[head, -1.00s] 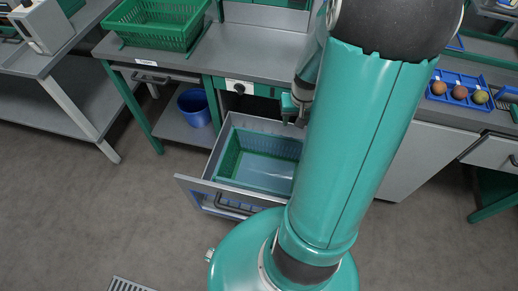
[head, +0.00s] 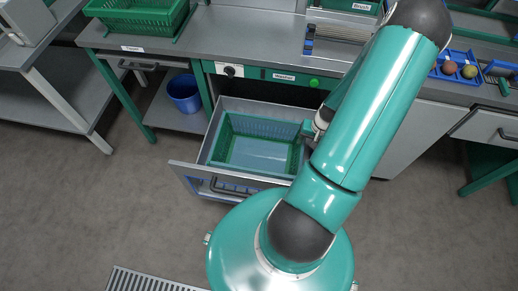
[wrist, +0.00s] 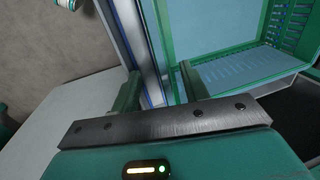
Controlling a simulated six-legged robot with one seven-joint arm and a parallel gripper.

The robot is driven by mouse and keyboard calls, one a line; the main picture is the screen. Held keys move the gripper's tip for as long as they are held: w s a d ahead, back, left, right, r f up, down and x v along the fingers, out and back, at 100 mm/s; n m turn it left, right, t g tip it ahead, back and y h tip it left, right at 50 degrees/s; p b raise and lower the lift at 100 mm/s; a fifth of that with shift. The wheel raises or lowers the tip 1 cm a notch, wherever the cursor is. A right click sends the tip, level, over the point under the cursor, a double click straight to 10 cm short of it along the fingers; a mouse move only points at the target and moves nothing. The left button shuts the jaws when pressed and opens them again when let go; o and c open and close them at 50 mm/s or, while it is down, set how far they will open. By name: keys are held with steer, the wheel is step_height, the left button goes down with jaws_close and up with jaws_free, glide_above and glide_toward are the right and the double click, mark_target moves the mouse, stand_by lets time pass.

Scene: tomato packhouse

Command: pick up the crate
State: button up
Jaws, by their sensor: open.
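A green slatted crate (head: 228,150) with an empty-looking pale floor sits inside the open grey drawer (head: 191,176). It also shows in the wrist view (wrist: 183,88) at the upper right. My gripper (head: 309,133) is at the right side of the crate in the head view, partly hidden by my arm. In the wrist view my gripper (wrist: 160,88) has its two fingers apart, with nothing held. A grey, blue-edged drawer wall runs up the picture between the fingertips. I cannot tell how far the fingers are above it.
Another green crate (head: 140,18) stands on the bench (head: 225,42) at the upper left. A blue bin (head: 184,93) is on the low shelf beside the drawer. A blue tray (head: 457,75) with round fruit lies at the right. The floor left of the drawer is clear.

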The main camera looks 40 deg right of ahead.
mark_target(300, 152)
steer(key=x, duration=0.8)
steer(key=shift+a+f, duration=0.15)
steer(key=shift+f, duration=0.2)
steer(key=shift+c, duration=0.3)
jaws_close()
